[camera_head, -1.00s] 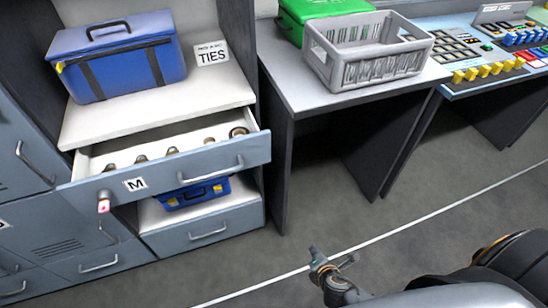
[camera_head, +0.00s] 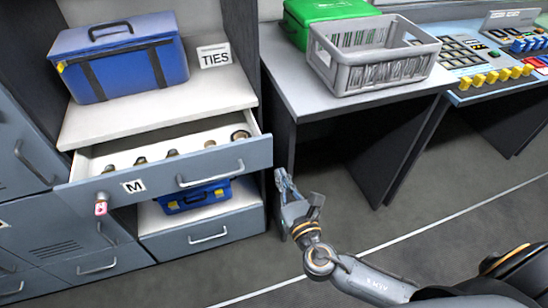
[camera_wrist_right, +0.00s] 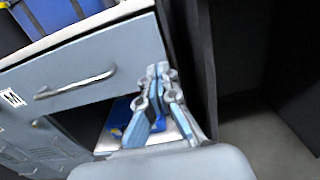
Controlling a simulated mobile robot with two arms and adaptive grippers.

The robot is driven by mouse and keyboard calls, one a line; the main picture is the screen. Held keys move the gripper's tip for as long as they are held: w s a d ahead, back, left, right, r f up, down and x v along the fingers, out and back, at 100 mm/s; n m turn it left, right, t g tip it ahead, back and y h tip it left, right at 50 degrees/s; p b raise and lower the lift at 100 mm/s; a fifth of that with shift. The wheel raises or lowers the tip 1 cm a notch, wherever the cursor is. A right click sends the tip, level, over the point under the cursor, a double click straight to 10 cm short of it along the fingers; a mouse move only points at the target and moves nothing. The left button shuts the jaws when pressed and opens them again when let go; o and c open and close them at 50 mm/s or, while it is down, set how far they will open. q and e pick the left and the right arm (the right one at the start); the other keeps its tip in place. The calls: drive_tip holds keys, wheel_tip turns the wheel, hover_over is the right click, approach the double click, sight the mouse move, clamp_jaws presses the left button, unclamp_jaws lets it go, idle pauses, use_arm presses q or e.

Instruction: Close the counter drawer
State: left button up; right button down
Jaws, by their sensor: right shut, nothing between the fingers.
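The counter drawer (camera_head: 165,172) is pulled open, with a grey front, a bar handle and an "M" label. Several small dark round items lie inside it. Its front also shows in the right wrist view (camera_wrist_right: 85,85), with the handle to the left of the fingers. My right gripper (camera_head: 281,178) is shut and empty, just right of the drawer's right front corner in the head view. In the right wrist view the gripper (camera_wrist_right: 158,72) appears over the right end of the drawer front; I cannot tell whether it touches. My left gripper is not in view.
A blue case (camera_head: 122,55) and a "TIES" sign (camera_head: 214,56) stand on the counter above the drawer. A smaller blue case (camera_head: 195,197) sits below it. A desk (camera_head: 285,85) with a grey crate (camera_head: 378,75) stands to the right. The floor in front is clear.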

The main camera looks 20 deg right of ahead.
sight(270, 152)
drive_tip(key=w, duration=0.6)
drive_tip(key=shift+w, duration=0.25)
drive_tip(key=w, duration=0.4)
drive_tip(key=w+b, duration=0.1)
drive_tip(key=w, duration=0.8)
drive_tip(key=shift+d+r, duration=0.1)
drive_tip(key=shift+r, duration=0.2)
